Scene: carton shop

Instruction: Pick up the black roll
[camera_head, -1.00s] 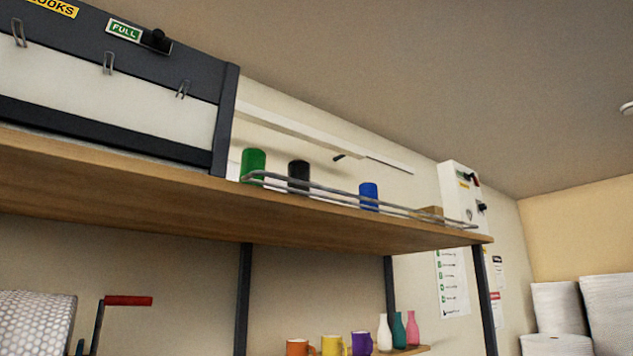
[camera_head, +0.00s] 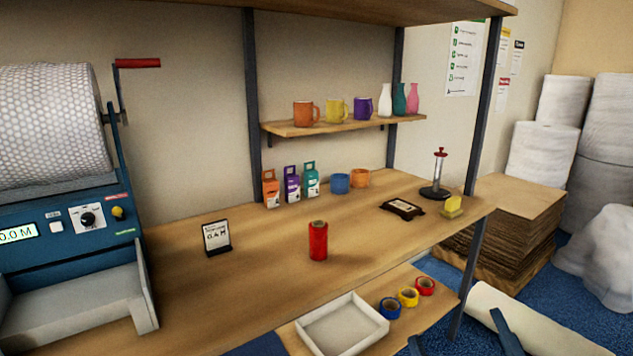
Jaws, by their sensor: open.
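No black roll shows in the current head view. A red roll (camera_head: 318,241) stands upright on the wooden bench (camera_head: 200,290). Blue, yellow and red tape rolls (camera_head: 408,297) lie on a lower board at the bench's front right, beside a white tray. The top shelf (camera_head: 350,12), where a black cylinder stood between a green and a blue one in the earlier view, shows only its underside and front edge now. Anything on top of it is out of the picture. I cannot make out my gripper in this view.
A bubble-wrap machine (camera_head: 70,220) fills the left side. A small shelf (camera_head: 345,124) holds mugs and bottles. The white tray (camera_head: 343,325) looks empty. A pump dispenser (camera_head: 437,178) stands at the bench's right. Stacked cardboard (camera_head: 510,225) and white rolls stand beyond.

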